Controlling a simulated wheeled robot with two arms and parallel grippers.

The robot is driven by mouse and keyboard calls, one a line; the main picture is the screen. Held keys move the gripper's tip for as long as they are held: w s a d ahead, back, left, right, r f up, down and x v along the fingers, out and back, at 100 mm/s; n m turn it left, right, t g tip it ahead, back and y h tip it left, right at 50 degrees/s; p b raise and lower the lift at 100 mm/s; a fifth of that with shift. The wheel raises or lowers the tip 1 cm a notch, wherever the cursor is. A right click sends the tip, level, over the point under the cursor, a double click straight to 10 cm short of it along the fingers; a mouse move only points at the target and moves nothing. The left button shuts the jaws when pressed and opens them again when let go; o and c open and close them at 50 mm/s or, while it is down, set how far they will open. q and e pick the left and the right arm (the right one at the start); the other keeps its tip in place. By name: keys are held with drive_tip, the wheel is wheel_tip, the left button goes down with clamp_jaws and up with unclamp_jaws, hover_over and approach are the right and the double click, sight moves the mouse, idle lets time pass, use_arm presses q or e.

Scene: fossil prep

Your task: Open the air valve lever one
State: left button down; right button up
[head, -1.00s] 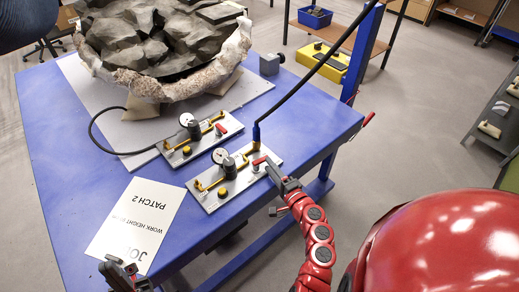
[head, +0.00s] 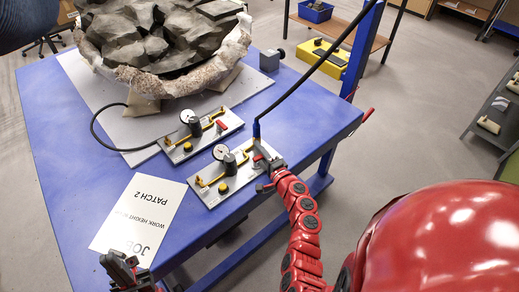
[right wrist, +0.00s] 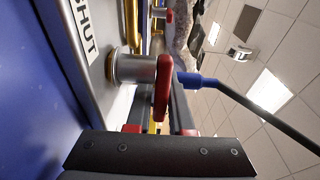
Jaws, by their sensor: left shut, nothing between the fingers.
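The near metal valve plate (head: 212,196) lies at the table's right edge, with a round gauge (head: 221,152), yellow piping and a yellow knob. In the right wrist view, its red lever (right wrist: 163,88) sits on a silver valve body (right wrist: 133,69) beside a "SHUT" label (right wrist: 82,28). My right gripper (head: 262,168) is at this lever and mostly hides it in the head view. Its fingers appear open on either side of the lever; contact cannot be told. My left gripper (head: 118,268) is shut and empty near the table's front left.
A second valve plate (head: 176,156) with its own red lever (head: 221,125) lies just behind. A black hose in a blue fitting (head: 256,130) rises beside the near plate. A job sheet (head: 138,222) lies left; a jacketed fossil (head: 165,80) fills the back.

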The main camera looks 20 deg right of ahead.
clamp_jaws()
drive_tip(key=y+b, duration=0.1)
drive_tip(key=n+y+b, duration=0.1)
drive_tip(key=b, duration=0.1)
drive_tip(key=shift+w+a+f+n, duration=0.1)
drive_tip(key=shift+w+f+n, duration=0.05)
drive_tip(key=shift+f+n, duration=0.15)
drive_tip(key=shift+a+r+n+g+y+b, duration=0.2)
drive_tip(key=shift+r+n+g+y+b, duration=0.15)
drive_tip(key=shift+y, duration=0.35)
drive_tip(key=o, duration=0.5)
unclamp_jaws()
drive_tip(key=shift+f, duration=0.1)
